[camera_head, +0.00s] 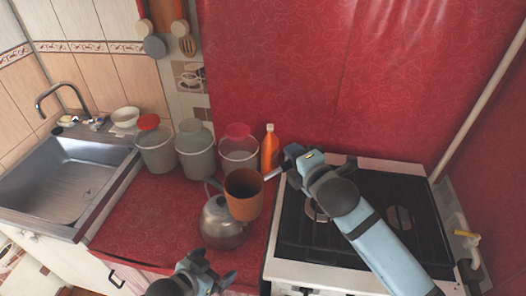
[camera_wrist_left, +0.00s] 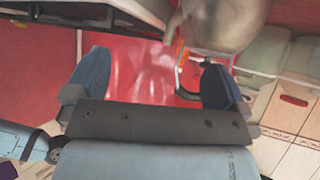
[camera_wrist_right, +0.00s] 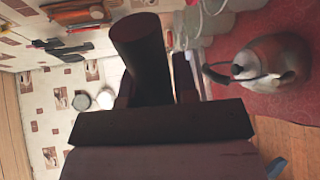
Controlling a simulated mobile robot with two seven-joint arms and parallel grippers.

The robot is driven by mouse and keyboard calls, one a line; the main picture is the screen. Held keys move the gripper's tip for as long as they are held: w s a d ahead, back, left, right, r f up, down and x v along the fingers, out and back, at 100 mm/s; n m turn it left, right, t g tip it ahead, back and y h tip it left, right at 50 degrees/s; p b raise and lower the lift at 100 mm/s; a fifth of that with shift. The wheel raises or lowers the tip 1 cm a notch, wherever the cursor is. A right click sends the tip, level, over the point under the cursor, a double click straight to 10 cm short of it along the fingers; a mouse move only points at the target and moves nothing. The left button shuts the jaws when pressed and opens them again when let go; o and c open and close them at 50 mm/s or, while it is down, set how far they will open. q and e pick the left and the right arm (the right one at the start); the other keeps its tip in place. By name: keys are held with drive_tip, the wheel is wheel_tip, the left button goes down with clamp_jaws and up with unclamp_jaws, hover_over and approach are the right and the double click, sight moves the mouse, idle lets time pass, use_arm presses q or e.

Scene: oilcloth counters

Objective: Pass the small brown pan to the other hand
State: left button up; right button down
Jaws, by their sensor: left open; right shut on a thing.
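The small brown pan (camera_head: 244,195) is held in the air above the counter, with its handle pointing right toward my right gripper (camera_head: 288,163). My right gripper is shut on that handle. In the right wrist view the pan shows as a dark cylinder (camera_wrist_right: 140,40) beyond the fingers. My left gripper (camera_head: 208,276) is low in the head view, below and to the left of the pan and apart from it. In the left wrist view its fingers (camera_wrist_left: 155,85) are spread with nothing between them.
A metal kettle (camera_head: 222,226) stands on the red counter just below the pan in the picture. Several lidded containers (camera_head: 195,155) and an orange bottle (camera_head: 269,150) stand behind. A stove (camera_head: 345,170) is at right and a sink (camera_head: 65,185) at left. Counter left of the kettle is clear.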

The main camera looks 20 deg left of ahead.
use_arm(q)
drive_tip(key=w+a+r+m+g+h, duration=0.1)
drive_tip(key=w+r+m, duration=0.1)
drive_tip(key=r, duration=0.5)
drive_tip(key=w+a+r+m+g, duration=0.1)
drive_tip(key=w+r, duration=0.2)
drive_tip(key=r, duration=0.4)
drive_tip(key=w+a+r+m+g+h, duration=0.1)
drive_tip(key=w+a+r+m, duration=0.1)
drive_tip(key=r, duration=0.5)
drive_tip(key=w+d+r+n+g+h, duration=0.1)
drive_tip(key=w+d+r+g, duration=0.15)
drive_tip(key=d+r, duration=0.4)
drive_tip(key=w+d+r+n+g+h, duration=0.1)
drive_tip(key=w+d+r+n+g, duration=0.2)
drive_tip(key=d, duration=0.6)
drive_tip(key=n+g+y, duration=0.2)
drive_tip(key=n+y, duration=0.2)
drive_tip(key=y, duration=0.4)
hover_over(249, 189)
drive_tip(key=s, duration=0.2)
drive_tip(key=shift+m, duration=0.3)
drive_tip(key=f, duration=1.1)
drive_tip(key=shift+s+d+f, duration=0.2)
drive_tip(key=shift+d+f, duration=0.1)
drive_tip(key=shift+d, duration=0.1)
